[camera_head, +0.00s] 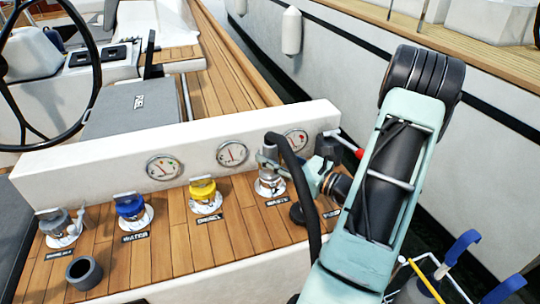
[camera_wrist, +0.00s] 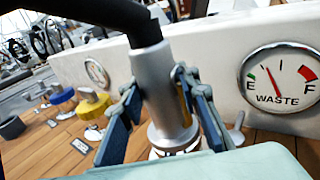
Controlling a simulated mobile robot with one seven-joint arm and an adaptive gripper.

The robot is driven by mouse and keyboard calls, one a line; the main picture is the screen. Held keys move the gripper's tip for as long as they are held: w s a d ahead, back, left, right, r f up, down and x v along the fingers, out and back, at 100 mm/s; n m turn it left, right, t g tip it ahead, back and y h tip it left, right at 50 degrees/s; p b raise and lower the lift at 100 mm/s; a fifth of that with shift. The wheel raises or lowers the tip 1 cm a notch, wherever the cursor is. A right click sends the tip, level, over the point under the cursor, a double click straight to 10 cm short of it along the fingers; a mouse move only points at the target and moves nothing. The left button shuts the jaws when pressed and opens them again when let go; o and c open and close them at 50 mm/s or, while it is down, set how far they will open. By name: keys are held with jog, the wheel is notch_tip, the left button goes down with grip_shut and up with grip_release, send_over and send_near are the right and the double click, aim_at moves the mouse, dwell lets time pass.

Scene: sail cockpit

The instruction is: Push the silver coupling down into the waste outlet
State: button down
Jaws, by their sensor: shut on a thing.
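The silver coupling (camera_head: 270,178) is on the end of a black hose (camera_head: 303,175). In the wrist view the coupling (camera_wrist: 153,75) stands nearly upright between my fingers, its wider lower collar (camera_wrist: 168,128) below them. My gripper (camera_wrist: 162,105) is shut on the coupling's sides; it also shows in the head view (camera_head: 272,163). The waste outlet (camera_head: 268,192) is a metal deck fitting by the WASTE label, directly under the coupling. In the wrist view its pale rim (camera_wrist: 180,150) shows just below the collar. The coupling hides the opening, so I cannot tell how deep it sits.
Yellow (camera_head: 204,190), blue (camera_head: 130,206) and grey (camera_head: 60,224) deck fillers stand in a row to the left. A grey cup (camera_head: 84,272) stands near the front edge. A white wall with gauges (camera_head: 232,153) rises close behind the outlet.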

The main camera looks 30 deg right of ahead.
jog(key=shift+f, duration=0.25)
jog(key=c, duration=1.7)
grip_release()
jog(key=shift+c, duration=0.2)
jog(key=v, duration=1.1)
